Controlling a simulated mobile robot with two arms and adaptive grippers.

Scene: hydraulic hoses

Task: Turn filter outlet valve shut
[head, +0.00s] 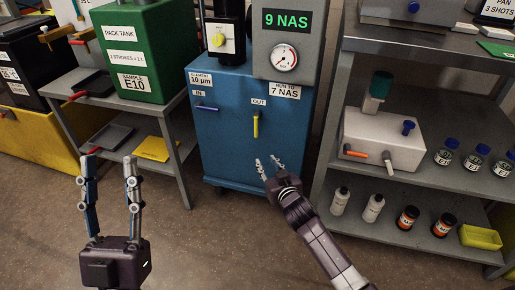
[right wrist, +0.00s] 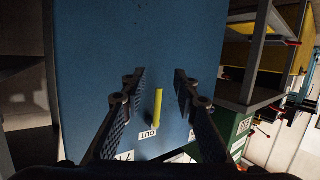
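The filter cart is a blue cabinet (head: 220,150). Its outlet valve is a yellow lever (head: 256,125) under the OUT label (head: 258,102), hanging straight down. My right gripper (head: 269,164) is open and empty, in front of the cabinet and below the lever in the head view. In the right wrist view the lever (right wrist: 157,106) shows between the two open fingers (right wrist: 159,75), and I see no contact. The blue IN lever (head: 206,108) lies roughly level at the left of the cabinet. My left gripper (head: 108,170) is open and empty, pointing up, well left of the cabinet.
A grey table (head: 180,130) with the green pack tank (head: 150,50) stands left of the cabinet. A grey shelf rack (head: 460,185) with bottles and a white box (head: 385,138) stands close on the right. The floor in front is clear.

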